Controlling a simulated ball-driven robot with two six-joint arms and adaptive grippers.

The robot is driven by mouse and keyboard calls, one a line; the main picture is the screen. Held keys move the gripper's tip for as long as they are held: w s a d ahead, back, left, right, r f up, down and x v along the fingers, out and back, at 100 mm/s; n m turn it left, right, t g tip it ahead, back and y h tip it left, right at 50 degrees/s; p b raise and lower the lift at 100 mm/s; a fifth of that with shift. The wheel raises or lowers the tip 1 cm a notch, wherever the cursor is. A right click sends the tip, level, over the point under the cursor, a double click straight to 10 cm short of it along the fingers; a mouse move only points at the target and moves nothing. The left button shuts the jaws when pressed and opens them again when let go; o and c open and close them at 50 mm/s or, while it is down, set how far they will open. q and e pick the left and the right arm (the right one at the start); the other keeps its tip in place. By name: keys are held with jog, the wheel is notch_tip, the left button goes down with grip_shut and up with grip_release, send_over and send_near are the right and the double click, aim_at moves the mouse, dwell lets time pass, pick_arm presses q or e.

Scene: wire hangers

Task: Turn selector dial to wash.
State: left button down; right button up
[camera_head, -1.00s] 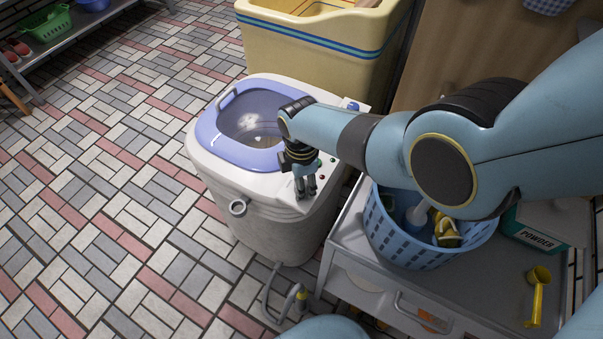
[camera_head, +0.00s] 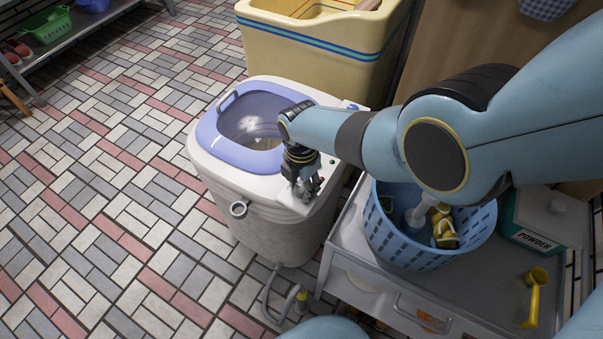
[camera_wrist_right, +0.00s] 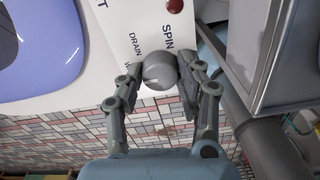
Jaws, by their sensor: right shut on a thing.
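A white washing machine (camera_head: 262,225) with a lilac-rimmed lid (camera_head: 207,132) stands on the tiled floor. Its grey selector dial (camera_wrist_right: 158,74) is on the control panel (camera_wrist_right: 122,22), which reads DRAIN and SPIN in the right wrist view. A third label starting with W is mostly hidden beside the left finger. My right gripper (camera_wrist_right: 161,72) is shut on the dial, one finger on each side. In the head view my right gripper (camera_head: 307,188) is over the panel's near corner and hides the dial. My left gripper is not in view.
A grey cabinet (camera_head: 500,285) right of the machine carries a blue basket (camera_head: 400,240), a powder box (camera_head: 540,225) and a yellow scoop (camera_head: 537,295). A yellow tub (camera_head: 310,50) stands behind. A hose (camera_head: 270,300) lies in front.

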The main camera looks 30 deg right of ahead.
aim_at(301, 187)
dwell(0.3)
jog(key=o, duration=1.1)
jog(key=shift+o, duration=0.2)
jog(key=shift+r, duration=0.15)
notch_tip(301, 187, up, 12)
